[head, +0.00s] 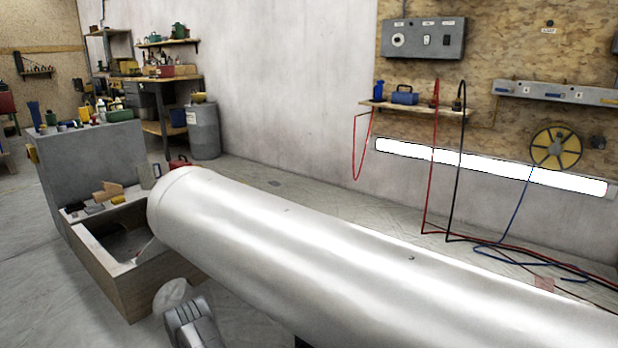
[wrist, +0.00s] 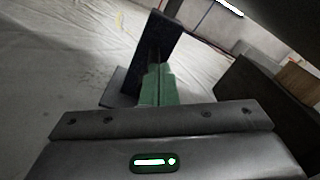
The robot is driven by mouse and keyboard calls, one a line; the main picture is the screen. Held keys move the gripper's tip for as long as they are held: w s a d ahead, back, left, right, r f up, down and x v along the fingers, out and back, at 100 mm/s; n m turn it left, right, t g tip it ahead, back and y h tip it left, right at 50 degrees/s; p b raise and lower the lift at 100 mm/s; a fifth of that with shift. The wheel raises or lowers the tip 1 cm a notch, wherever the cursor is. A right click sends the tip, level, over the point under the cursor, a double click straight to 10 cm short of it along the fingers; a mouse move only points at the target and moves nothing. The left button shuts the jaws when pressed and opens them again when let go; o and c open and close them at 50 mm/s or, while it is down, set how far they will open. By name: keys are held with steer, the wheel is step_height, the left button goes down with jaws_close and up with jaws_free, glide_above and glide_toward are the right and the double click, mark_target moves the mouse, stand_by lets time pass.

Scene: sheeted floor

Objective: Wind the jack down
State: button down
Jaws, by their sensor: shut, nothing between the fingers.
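In the wrist view my gripper (wrist: 158,68) reaches forward past its dark body. Its two green fingers are shut together along a seam, with nothing visible between them. Just beyond the fingertips stands a dark upright plate (wrist: 160,38) with a flat foot on the floor. I cannot tell whether it is part of the jack or whether the fingers touch it. No crank or handle can be made out. In the head view the jack and my fingertips do not show; a large silver tube, which looks like my own arm, covers the middle and right foreground.
An open wooden box (head: 119,280) stands on the floor at left, beside a grey cabinet (head: 100,160) topped with small items. A drum (head: 203,132) stands farther back. Red and black cables (head: 448,237) hang down the right wall onto the floor. The wrist view shows open floor (wrist: 50,70) at left.

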steer(key=shift+f, duration=0.2)
stand_by(0.3)
steer(key=shift+w+a+f, duration=0.1)
steer(key=shift+w+a, duration=0.15)
steer(key=shift+a, duration=0.1)
steer(key=shift+w+a+f, duration=0.3)
steer(key=shift+a+f, duration=0.05)
steer(key=shift+a, duration=0.05)
steer(key=shift+r, duration=0.1)
steer(key=v, duration=0.6)
steer(key=shift+w+a+r, duration=0.15)
steer(key=shift+a+r, duration=0.05)
stand_by(0.4)
